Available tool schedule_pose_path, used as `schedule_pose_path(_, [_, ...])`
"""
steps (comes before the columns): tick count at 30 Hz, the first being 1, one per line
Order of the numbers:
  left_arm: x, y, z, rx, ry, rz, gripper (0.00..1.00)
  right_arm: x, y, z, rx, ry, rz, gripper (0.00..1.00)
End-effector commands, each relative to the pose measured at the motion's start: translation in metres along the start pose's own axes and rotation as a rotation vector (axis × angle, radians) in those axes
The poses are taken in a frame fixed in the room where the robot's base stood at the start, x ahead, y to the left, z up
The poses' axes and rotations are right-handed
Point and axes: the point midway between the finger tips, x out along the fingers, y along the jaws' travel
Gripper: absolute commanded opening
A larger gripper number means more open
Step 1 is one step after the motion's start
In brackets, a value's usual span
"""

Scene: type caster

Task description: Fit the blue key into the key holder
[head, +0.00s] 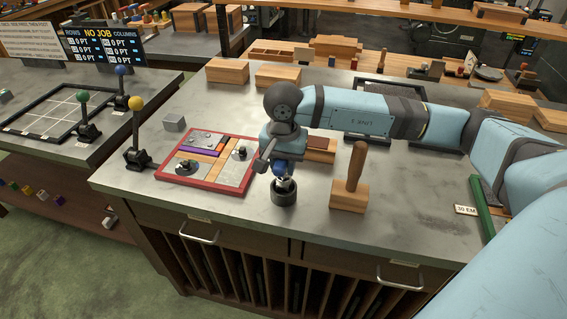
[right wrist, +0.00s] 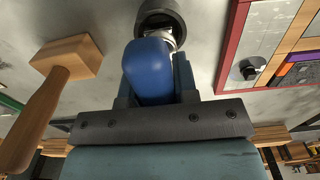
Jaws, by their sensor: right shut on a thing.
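The blue key (head: 279,168) has a rounded blue handle and a short metal shaft. It also shows in the right wrist view (right wrist: 152,72). My right gripper (head: 283,160) is shut on the blue handle and points down. Below it a dark round cylinder, which looks like the key holder (head: 284,198), stands on the grey worktop; its rim shows at the top of the right wrist view (right wrist: 163,8). The metal shaft is at the holder's opening. How deep it sits is hidden by the handle and rim. My left gripper is not in view.
A red-framed tray (head: 206,191) with coloured blocks lies left of the holder. A wooden mallet (head: 350,190) stands head-down to its right. Lever knobs (head: 136,104) rise at the left. A green strip (head: 484,208) lies at the right. Worktop in front of the holder is clear.

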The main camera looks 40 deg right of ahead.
Motion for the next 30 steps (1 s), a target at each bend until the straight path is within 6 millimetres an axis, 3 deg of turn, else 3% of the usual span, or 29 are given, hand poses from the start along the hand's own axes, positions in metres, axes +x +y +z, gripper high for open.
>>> schedule_pose_path(30, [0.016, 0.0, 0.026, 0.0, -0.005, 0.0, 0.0, 0.029, 0.0, 0.0, 0.0, 0.0, 0.0, 0.0])
